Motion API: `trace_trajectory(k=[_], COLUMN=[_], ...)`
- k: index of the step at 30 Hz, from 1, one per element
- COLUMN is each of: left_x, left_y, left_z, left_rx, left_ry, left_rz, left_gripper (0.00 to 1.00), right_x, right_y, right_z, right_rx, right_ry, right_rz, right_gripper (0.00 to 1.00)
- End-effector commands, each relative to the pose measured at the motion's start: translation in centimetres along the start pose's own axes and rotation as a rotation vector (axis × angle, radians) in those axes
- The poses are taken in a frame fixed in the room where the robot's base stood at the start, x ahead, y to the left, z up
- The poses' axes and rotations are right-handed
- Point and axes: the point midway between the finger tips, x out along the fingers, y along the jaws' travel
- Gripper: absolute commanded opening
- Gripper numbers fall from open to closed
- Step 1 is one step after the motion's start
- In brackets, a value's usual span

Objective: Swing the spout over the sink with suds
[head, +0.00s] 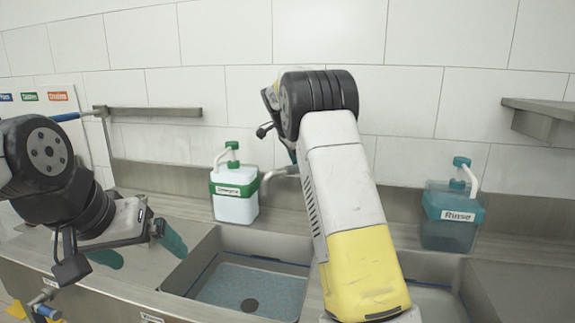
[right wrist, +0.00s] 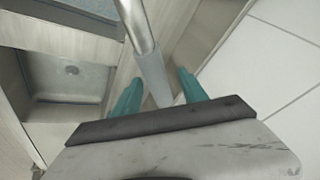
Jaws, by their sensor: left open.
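The metal spout (head: 282,172) shows in the head view just left of my right arm, pointing left along the back ledge with its end bent down. The left sink (head: 250,285) holds bluish, speckled contents that look like suds. The right sink (head: 435,300) looks plain grey and is partly hidden by my right arm. In the right wrist view, the spout (right wrist: 140,28) runs down between the two teal fingers of my right gripper (right wrist: 160,92), with gaps on both sides. My left gripper (head: 139,249) is open and empty over the counter, left of the left sink.
A white-and-green labelled dispenser (head: 235,190) stands behind the left sink, beside the spout's end. A teal Rinse dispenser (head: 452,215) stands behind the right sink. A wall shelf (head: 545,118) is at the right. The tiled wall (head: 225,35) is close behind the ledge.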

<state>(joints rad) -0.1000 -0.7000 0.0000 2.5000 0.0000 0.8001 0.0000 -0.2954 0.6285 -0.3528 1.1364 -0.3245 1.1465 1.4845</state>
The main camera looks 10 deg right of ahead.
Motion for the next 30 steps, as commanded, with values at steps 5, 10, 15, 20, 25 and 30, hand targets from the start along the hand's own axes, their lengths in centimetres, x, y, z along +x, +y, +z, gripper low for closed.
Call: trace_trajectory(k=[5, 10, 15, 20, 25, 30], left_x=[0.0, 0.0, 0.0, 0.0, 0.0, 0.0], left_y=[0.0, 0.0, 0.0, 0.0, 0.0, 0.0], left_z=[0.0, 0.0, 0.0, 0.0, 0.0, 0.0], left_rx=[0.000, 0.000, 0.000, 0.000, 0.000, 0.000], left_ry=[0.000, 0.000, 0.000, 0.000, 0.000, 0.000], left_rz=[0.000, 0.000, 0.000, 0.000, 0.000, 0.000], left_gripper=[0.95, 0.95, 0.95, 0.95, 0.95, 0.95], right_x=[-0.5, -3.1, -5.9, -7.5, -7.8, -7.8], right_y=[0.0, -0.1, -0.1, -0.1, -0.1, 0.0], right_z=[0.0, 0.0, 0.0, 0.0, 0.0, 0.0], right_rx=[0.000, 0.000, 0.000, -0.001, -0.001, -0.001], right_ry=[0.000, 0.000, 0.001, 0.000, 0.000, 0.000], right_rz=[0.000, -0.003, -0.002, -0.001, 0.000, 0.000], right_gripper=[0.50, 0.50, 0.50, 0.50, 0.50, 0.50])
